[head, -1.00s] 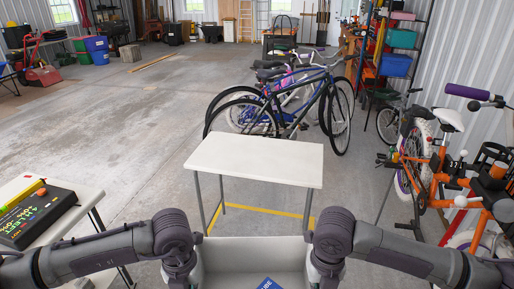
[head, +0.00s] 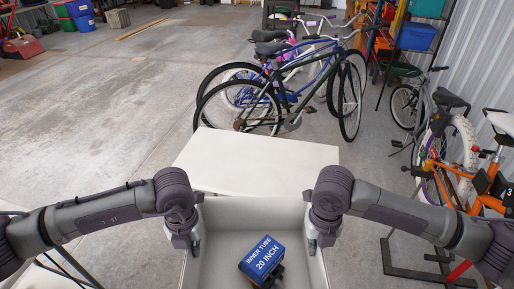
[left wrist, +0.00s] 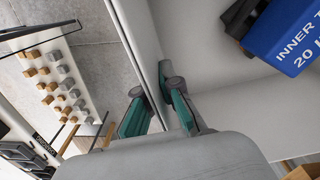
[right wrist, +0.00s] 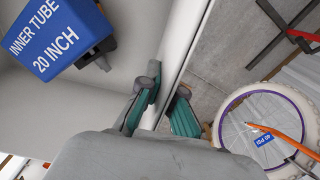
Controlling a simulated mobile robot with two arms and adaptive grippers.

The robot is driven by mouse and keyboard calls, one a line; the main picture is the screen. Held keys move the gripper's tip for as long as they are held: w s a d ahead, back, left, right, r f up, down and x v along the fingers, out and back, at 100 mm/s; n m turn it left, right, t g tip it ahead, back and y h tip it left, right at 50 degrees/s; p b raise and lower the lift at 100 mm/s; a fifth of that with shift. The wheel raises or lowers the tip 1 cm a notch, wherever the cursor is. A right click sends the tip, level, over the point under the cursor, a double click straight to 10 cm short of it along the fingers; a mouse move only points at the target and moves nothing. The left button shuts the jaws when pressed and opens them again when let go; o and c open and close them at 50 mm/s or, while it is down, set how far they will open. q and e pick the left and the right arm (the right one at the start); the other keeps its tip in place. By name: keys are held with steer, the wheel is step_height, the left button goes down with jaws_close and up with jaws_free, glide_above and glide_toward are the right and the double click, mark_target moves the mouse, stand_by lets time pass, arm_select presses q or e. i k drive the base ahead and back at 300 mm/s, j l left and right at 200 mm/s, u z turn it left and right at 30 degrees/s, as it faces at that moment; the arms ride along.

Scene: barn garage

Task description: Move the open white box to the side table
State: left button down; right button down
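The open white box (head: 222,228) is in front of me at the bottom of the head view, with a blue inner tube carton (head: 262,257) and a dark item inside. My left gripper (head: 192,243) is shut on the box's left wall; the left wrist view shows its green fingers (left wrist: 156,105) on either side of the wall. My right gripper (head: 316,240) grips the right wall the same way, seen in the right wrist view (right wrist: 163,102). The white side table (head: 255,160) stands just beyond the box, its top bare. The box hides the table's near edge.
Several bicycles (head: 285,90) stand behind the table. An orange bicycle (head: 470,180) and a metal stand are close on the right. Another table is partly visible at the lower left. Open concrete floor (head: 100,110) lies to the left.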

mark_target(257, 162)
steer(key=i+l, duration=0.1)
steer(key=i, duration=1.7)
